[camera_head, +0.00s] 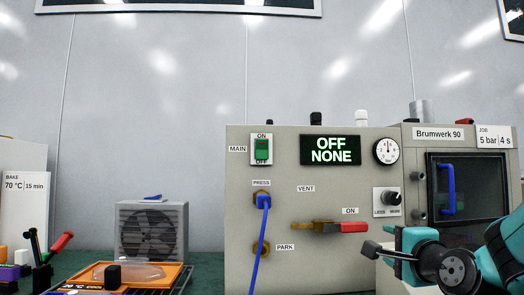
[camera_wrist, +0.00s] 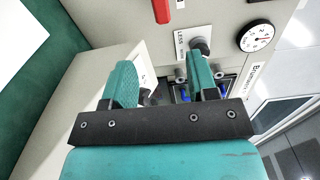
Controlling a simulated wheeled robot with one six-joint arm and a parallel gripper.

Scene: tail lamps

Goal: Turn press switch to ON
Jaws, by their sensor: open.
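The press (camera_head: 285,225) is a beige cabinet with a dark display (camera_head: 330,150) reading "OFF NONE" in the head view. The picture is too small to tell which way the rocker tilts. My teal gripper (camera_head: 385,249) is at the lower right of the panel, well below and right of the switch. In the wrist view my gripper (camera_wrist: 163,76) is open, nothing between its fingers; the switch is not visible there.
A blue hose (camera_head: 262,235) hangs from the PRESS port. A brass valve (camera_head: 315,227) with a red handle (camera_head: 353,227), a knob (camera_head: 390,198) and a gauge (camera_head: 387,151) stick out of the panel. A fan unit (camera_head: 152,230) and orange tray (camera_head: 172,278) stand left.

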